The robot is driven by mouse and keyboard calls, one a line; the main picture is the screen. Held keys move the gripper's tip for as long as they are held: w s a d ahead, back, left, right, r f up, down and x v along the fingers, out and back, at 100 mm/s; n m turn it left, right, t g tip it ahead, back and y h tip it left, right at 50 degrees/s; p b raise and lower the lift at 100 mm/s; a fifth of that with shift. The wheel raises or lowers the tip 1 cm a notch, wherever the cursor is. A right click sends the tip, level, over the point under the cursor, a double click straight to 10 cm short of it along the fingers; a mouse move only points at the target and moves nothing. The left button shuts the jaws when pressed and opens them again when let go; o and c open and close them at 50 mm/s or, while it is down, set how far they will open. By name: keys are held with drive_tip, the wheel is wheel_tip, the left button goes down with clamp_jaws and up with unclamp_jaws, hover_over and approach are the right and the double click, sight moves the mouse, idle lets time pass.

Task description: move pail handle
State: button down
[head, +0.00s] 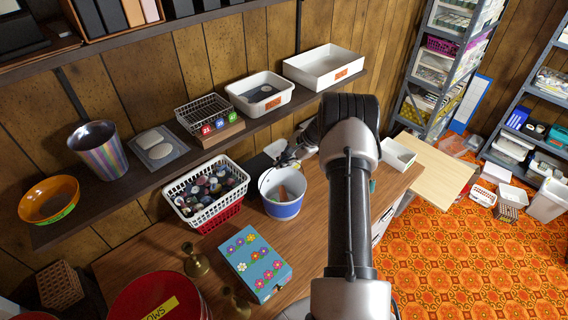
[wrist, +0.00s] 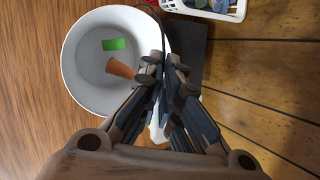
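The pail (head: 283,209), white with a blue lower band, stands upright on the wooden worktop. In the wrist view the pail (wrist: 82,82) is seen from above, with an orange piece and a green patch inside. Its thin dark wire handle (wrist: 152,12) curves past the rim to my fingertips. My gripper (wrist: 164,62) is at the pail's rim side, fingers drawn close together with the wire running between the tips; they look shut on it. In the head view my gripper (head: 283,160) is just above and behind the pail, partly hidden by my arm.
A white and red basket of spools (head: 205,192) stands left of the pail. A blue flowered box (head: 254,262) and brass candlesticks (head: 195,260) are in front. A shelf (head: 255,128) with trays overhangs behind. A white tray (head: 398,153) lies to the right.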

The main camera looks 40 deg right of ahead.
drive_tip(key=c, duration=1.8)
unclamp_jaws()
drive_tip(key=v, duration=1.2)
drive_tip(key=shift+r, duration=0.1)
